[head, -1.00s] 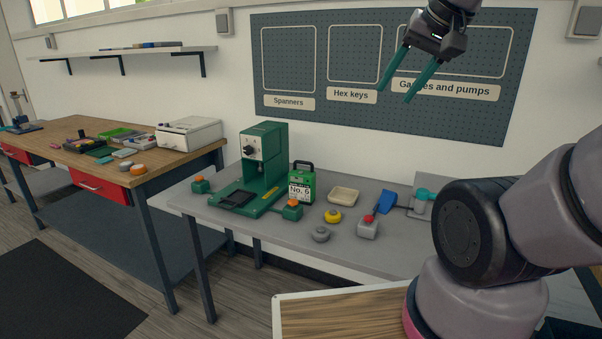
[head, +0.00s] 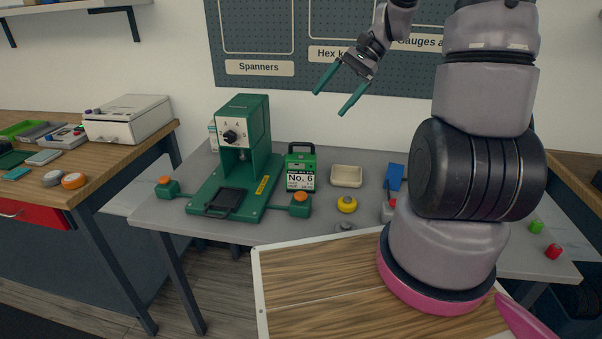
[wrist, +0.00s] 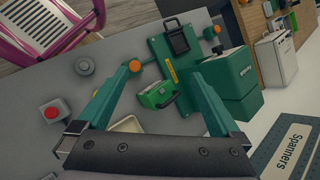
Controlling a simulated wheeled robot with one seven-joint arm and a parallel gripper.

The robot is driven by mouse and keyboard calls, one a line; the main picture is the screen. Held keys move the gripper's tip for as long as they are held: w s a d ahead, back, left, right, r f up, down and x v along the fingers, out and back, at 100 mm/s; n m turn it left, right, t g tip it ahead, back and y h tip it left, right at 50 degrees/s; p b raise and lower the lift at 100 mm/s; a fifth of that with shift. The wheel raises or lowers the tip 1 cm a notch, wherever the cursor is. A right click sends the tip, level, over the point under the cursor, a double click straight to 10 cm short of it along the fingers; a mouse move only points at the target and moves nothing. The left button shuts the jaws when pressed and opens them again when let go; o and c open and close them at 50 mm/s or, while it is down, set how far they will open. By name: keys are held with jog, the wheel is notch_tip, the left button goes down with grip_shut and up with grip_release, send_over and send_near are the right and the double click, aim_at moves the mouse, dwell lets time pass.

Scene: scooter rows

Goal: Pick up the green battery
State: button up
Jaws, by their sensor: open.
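The green battery (head: 301,168) is a box with a black carry handle on top and a white "No. 6" label. It stands upright on the grey bench, just right of the green press. In the wrist view the battery (wrist: 154,96) shows between my two fingers, beyond them and apart from them. My gripper (head: 329,103) is open and empty, high above the bench near the pegboard, up and to the right of the battery in the head view. Its green fingers (wrist: 163,74) are spread wide in the wrist view.
The green press (head: 246,135) stands close left of the battery, with orange-button boxes (head: 300,204) in front. A cream tray (head: 346,176), a yellow button (head: 347,204) and a blue item (head: 394,177) lie to the right. My arm hides part of the bench's right side.

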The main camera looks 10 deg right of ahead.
jog(key=w+d+f+m+y, duration=0.1)
jog(key=w+f+m+y, duration=0.2)
jog(key=f, duration=0.4)
jog(key=w+d+f+m+y, duration=0.1)
jog(key=w+f+m+y, duration=0.15)
jog(key=f, duration=0.45)
jog(key=m+t+y, duration=0.4)
jog(key=m+t, duration=0.2)
send_near(301, 169)
jog(key=w, duration=0.1)
jog(key=w+d+f, duration=0.1)
jog(key=shift+w+d+h, duration=0.25)
jog(key=shift+w, duration=0.05)
jog(key=shift+a+f, duration=0.2)
jog(key=shift+f, duration=0.1)
jog(key=x, duration=1)
jog(key=shift+w+a, duration=0.1)
jog(key=shift+a, duration=0.05)
grip_shut()
